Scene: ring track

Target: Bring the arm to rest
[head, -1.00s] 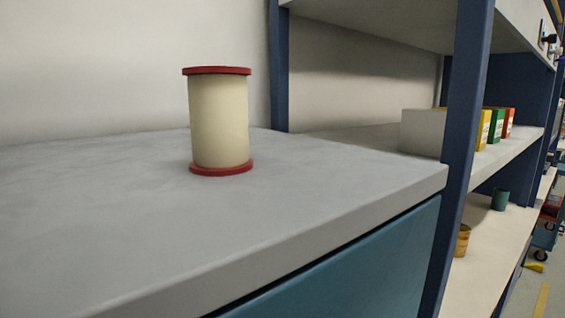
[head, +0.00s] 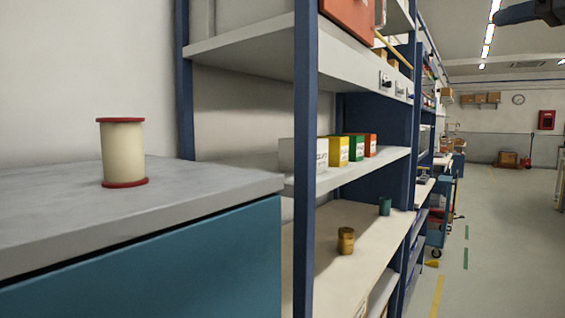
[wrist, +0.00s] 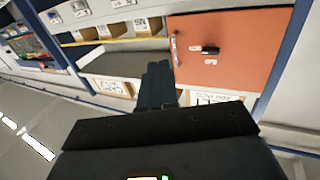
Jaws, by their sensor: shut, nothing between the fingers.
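My gripper (wrist: 157,84) shows in the wrist view, with its dark blue fingers together and nothing between them. It is in free space in front of a shelf unit with an orange door (wrist: 225,55). Part of a dark arm link of mine (head: 530,12) shows at the top right of the head view; the gripper itself is not in that view. A cream spool with red end discs (head: 123,153) stands upright on the grey top of a teal cabinet (head: 190,262), apart from the gripper.
A blue-framed shelf unit (head: 306,160) stands right of the cabinet, with white, yellow, green and orange boxes (head: 338,151). A brass-coloured container (head: 345,240) and a teal cup (head: 385,206) stand on a lower shelf. The aisle floor (head: 505,240) at the right is open.

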